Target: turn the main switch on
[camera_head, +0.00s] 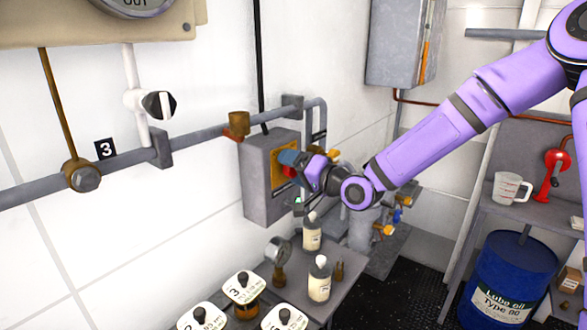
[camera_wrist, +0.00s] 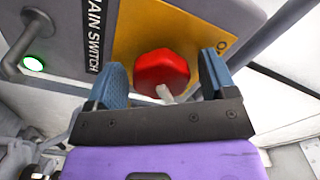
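The main switch is a red faceted knob (camera_wrist: 160,70) on a yellow plate (camera_wrist: 127,38), with a small pale pointer at its lower edge. In the head view the knob (camera_head: 289,171) is partly hidden by my gripper. The plate is on a grey box (camera_head: 262,190) on the wall, labelled "MAIN SWITCH" (camera_wrist: 94,40) in the wrist view. My gripper (camera_wrist: 162,68) is open, its blue fingers on either side of the knob with small gaps showing. It also shows at the box in the head view (camera_head: 290,158). A green lamp (camera_wrist: 33,64) beside the label is lit.
A grey pipe (camera_head: 205,132) runs along the wall to the box. Below stands a bench (camera_head: 345,275) with bottles (camera_head: 319,280), a gauge (camera_head: 278,250) and labelled jars (camera_head: 242,288). A blue drum (camera_head: 508,270) is at right under a shelf. Space before the box is clear except for my arm.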

